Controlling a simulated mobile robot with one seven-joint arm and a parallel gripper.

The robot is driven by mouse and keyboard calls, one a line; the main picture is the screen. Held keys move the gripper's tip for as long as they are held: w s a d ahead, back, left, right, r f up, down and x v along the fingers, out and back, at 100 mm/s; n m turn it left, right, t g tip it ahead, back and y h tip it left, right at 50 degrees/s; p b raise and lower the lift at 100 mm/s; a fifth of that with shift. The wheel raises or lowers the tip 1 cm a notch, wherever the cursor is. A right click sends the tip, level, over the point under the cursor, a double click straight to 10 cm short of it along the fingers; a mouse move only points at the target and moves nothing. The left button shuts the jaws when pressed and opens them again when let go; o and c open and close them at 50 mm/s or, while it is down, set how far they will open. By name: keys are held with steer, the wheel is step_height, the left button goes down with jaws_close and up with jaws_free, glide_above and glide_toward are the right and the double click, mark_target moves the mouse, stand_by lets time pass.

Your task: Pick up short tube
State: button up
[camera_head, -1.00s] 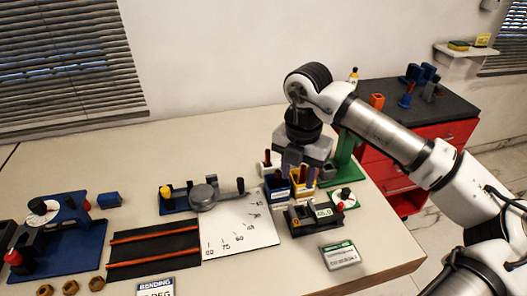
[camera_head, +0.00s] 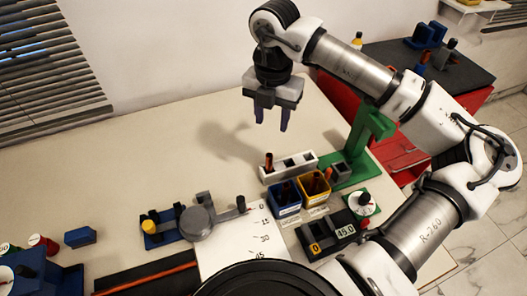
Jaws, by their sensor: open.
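My gripper (camera_head: 271,116) is open and empty, its two purplish fingers pointing down above the table behind the white rack. A copper-coloured tube (camera_head: 269,160) stands upright in the left hole of the white rack (camera_head: 290,165); the other holes look empty. A yellow bin (camera_head: 315,191) in front of the rack holds copper-coloured tubes (camera_head: 327,176). A blue bin (camera_head: 285,201) beside it on the left holds a dark piece. I cannot tell for sure which tube is the short one. My gripper touches none of these.
A green stand (camera_head: 370,138) rises right of the rack. A device reading 45.0 (camera_head: 345,231) sits in front of the bins. A blue bending fixture (camera_head: 160,238) with a grey disc is at the left, by a white angle sheet (camera_head: 238,246). The table's back left is clear.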

steer(key=p, duration=0.2)
glide_above(269, 155)
steer(key=f, duration=0.8)
steer(key=shift+s+d+f, duration=0.15)
steer(key=shift+s+d, duration=0.05)
steer(key=shift+d, duration=0.05)
steer(key=shift+w+a+f+p, duration=0.1)
steer(key=shift+f+p, duration=0.5)
steer(key=shift+f, duration=0.75)
steer(key=shift+w+a+f+p, duration=0.1)
steer(key=shift+f+p, duration=0.45)
steer(key=shift+f, duration=0.75)
steer(key=shift+c, duration=0.4)
jaws_close()
